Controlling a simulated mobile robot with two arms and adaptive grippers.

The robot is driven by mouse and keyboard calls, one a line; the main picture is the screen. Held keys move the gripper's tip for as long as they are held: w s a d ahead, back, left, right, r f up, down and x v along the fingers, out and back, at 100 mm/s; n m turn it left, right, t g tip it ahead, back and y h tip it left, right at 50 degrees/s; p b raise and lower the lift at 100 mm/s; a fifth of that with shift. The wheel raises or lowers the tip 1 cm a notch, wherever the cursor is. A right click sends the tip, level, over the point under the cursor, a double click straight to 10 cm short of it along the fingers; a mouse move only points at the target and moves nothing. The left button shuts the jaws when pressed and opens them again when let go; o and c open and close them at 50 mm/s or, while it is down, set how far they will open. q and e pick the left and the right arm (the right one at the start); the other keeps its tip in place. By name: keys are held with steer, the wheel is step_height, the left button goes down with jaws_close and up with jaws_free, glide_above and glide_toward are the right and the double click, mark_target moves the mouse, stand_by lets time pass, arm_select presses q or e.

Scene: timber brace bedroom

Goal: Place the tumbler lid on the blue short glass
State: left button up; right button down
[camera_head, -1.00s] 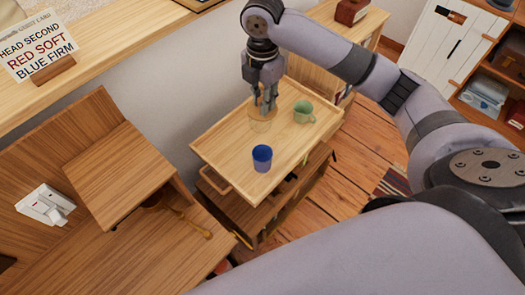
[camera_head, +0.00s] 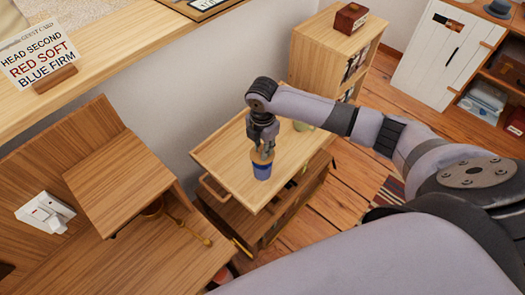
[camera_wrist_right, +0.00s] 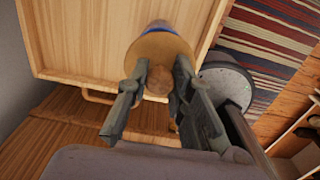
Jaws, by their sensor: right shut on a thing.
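The tumbler lid, a round tan wooden disc with a knob (camera_wrist_right: 158,48), is held by its knob in my right gripper (camera_wrist_right: 154,88). In the head view the lid (camera_head: 262,158) is over the blue short glass (camera_head: 262,173), which stands upright on the wooden cart top. I cannot tell whether the lid touches the rim. In the right wrist view only a bit of the blue glass (camera_wrist_right: 160,25) shows past the lid's edge. My right gripper (camera_head: 263,149) is shut on the knob. My left gripper is not in view.
The cart top (camera_head: 225,158) has bare room left of the glass. A wooden cabinet (camera_head: 318,50) stands behind the cart. A desk with a raised shelf (camera_head: 118,175) is at the left.

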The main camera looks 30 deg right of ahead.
steer(key=shift+f, duration=1.2)
steer(key=shift+f, duration=0.25)
steer(key=shift+f, duration=0.35)
steer(key=c, duration=1.4)
jaws_free()
step_height(320, 180, up, 13)
steer(key=shift+r, duration=0.15)
